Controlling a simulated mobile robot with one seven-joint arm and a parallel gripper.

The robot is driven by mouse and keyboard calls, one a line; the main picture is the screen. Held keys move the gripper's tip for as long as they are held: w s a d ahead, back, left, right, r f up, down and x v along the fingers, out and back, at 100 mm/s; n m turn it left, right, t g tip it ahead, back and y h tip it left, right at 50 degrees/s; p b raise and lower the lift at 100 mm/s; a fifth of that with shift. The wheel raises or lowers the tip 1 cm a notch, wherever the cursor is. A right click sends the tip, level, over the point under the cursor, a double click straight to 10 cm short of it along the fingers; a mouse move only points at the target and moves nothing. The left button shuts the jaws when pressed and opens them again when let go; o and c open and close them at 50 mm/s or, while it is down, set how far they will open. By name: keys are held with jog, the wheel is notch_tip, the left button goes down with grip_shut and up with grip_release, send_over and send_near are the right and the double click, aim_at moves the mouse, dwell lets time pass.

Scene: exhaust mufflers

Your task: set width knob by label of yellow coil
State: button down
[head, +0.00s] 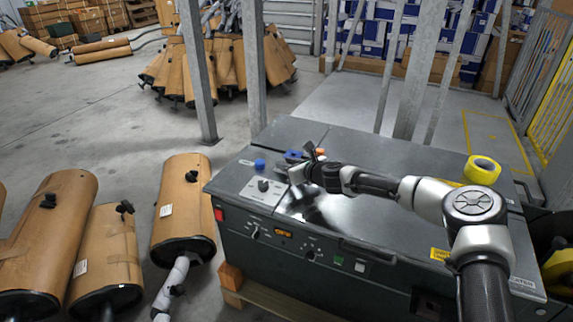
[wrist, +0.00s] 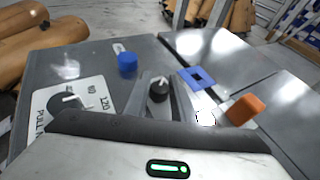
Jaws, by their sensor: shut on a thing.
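The yellow coil (head: 484,168) lies on the right of the machine top; I cannot read any label on it. A white plate (head: 248,190) near the top's left end carries a black dial knob (head: 263,185). In the wrist view this dial knob (wrist: 63,103) sits at the left, with 60 and 120 printed beside it. My gripper (head: 284,171) is just right of the plate, apart from its dial. In the wrist view my gripper (wrist: 161,84) is shut on a small black knob (wrist: 158,93) with a light mark. Its underside is hidden. I cannot tell which knob sets width.
A blue cap (head: 260,163), a blue square piece (head: 294,155) and an orange block (head: 320,151) lie around my gripper on the dark machine top (head: 385,158). Front knobs (head: 254,232) and a red switch (head: 219,215) face out. Wrapped mufflers (head: 182,205) stand left.

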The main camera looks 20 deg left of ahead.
jog(key=c, duration=1.5)
grip_release()
jog(key=p+v, duration=0.3)
jog(key=v, duration=1.4)
jog(key=shift+s+d+p, duration=0.2)
jog(key=shift+d+p, duration=0.05)
jog(key=shift+p, duration=0.1)
